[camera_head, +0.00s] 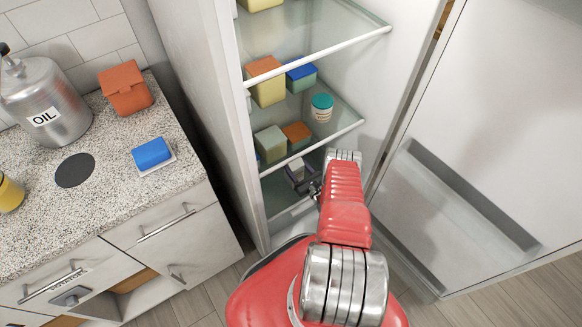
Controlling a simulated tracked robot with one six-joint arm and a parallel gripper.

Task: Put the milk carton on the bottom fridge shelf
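My red arm reaches into the open fridge (229,100), and my dark gripper (299,178) is low inside it, under the lower visible glass shelf (342,128). A small pale object (295,168) shows at the fingertips, partly covered by the gripper. It may be the milk carton, but it is too small and hidden to be sure. I cannot tell whether the fingers are closed on it. The bottom of the fridge (285,217) is partly visible below the gripper. No other clear milk carton is in view.
The lower glass shelf holds a green box (270,144), an orange box (297,135) and a teal-lidded jar (321,107). The open fridge door (485,130) bounds the right; the counter (100,190) stands left.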

